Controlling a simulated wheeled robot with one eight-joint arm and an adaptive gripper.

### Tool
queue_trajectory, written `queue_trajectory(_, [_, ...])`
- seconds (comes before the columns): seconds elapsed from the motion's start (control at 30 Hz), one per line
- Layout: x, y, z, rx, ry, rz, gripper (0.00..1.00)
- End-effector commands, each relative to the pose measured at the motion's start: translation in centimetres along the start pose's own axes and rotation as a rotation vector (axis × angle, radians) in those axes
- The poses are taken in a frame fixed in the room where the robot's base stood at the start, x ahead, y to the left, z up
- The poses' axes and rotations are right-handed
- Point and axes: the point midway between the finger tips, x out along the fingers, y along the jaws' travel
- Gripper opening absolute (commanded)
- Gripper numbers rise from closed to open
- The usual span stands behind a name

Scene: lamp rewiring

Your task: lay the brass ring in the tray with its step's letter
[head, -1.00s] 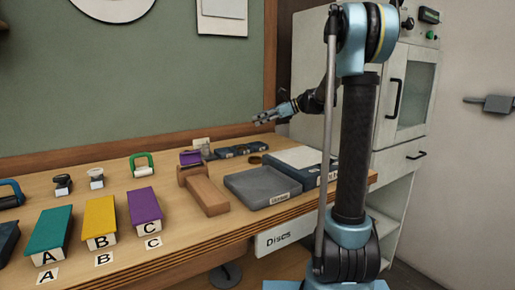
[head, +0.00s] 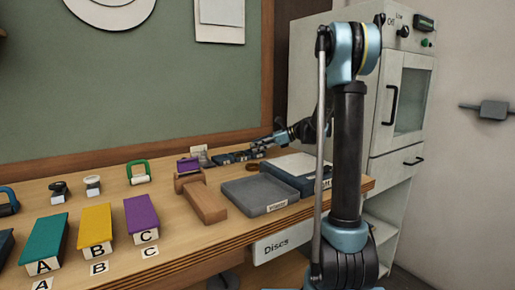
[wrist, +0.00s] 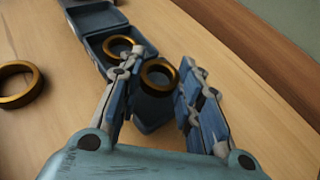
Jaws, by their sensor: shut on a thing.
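A brass ring (wrist: 158,76) is between the fingertips of my gripper (wrist: 160,72) in the wrist view, and the fingers are shut on it. It is over a dark blue compartment tray (wrist: 92,40); whether it touches the tray is unclear. In the head view, my gripper (head: 262,146) is low at the back of the bench, by the blue trays (head: 224,159). Boxes lettered A (head: 45,243), B (head: 95,229) and C (head: 142,217) stand at the front left, teal, yellow and purple, with matching letter cards before them.
A second brass ring (wrist: 119,46) lies in a compartment, and a third (wrist: 18,84) lies on the bench. A grey tray (head: 259,193), a blue box with a pale top (head: 297,169) and a wooden block (head: 203,203) stand nearby. Several small items line the bench's back left.

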Motion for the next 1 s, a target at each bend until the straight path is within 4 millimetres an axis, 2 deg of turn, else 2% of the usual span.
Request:
queue_trajectory(0.67, [0.4,0.0,-1.3,0.001,0.004,-0.001,0.13])
queue_trajectory(0.7, [0.3,0.0,-1.4,0.001,0.005,-0.001,0.37])
queue_trajectory(0.77, [0.3,0.0,-1.4,0.001,0.006,-0.001,0.5])
queue_trajectory(1.0, [0.2,0.0,-1.5,0.001,0.006,-0.002,0.52])
